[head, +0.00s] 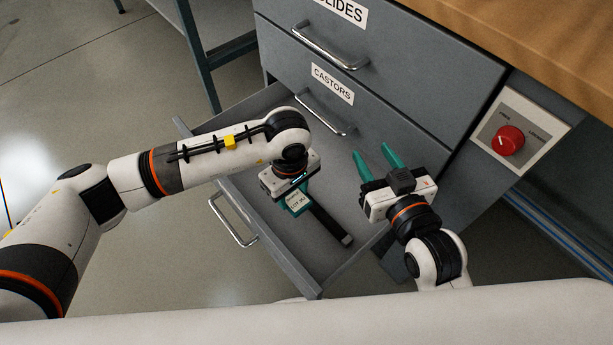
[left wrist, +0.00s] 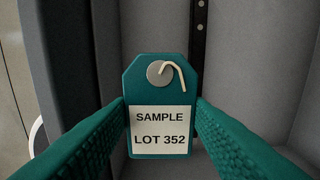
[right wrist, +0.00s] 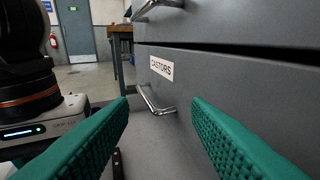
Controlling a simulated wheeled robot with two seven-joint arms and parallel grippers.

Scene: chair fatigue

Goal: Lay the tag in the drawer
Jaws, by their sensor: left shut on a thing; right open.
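The tag (left wrist: 160,85) is a teal plate with a metal eyelet, a pale string loop and a white label reading SAMPLE LOT 352. My left gripper (left wrist: 160,125) is shut on its sides. In the head view the tag (head: 299,203) shows below my left gripper, over the open drawer (head: 285,258). I cannot tell whether the tag touches the drawer floor. The drawer is the grey one pulled out below the CASTORS front. My right gripper (head: 374,153) is open and empty over the drawer's right side, before the CASTORS front; its fingers also show in the right wrist view (right wrist: 160,125).
A dark strip (head: 328,223) lies in the drawer beside the tag. The closed CASTORS drawer (head: 375,118) with its handle stands behind. A red knob (head: 508,140) sits on a panel to the right, under the wooden top (head: 540,45). The drawer floor right of the strip looks clear.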

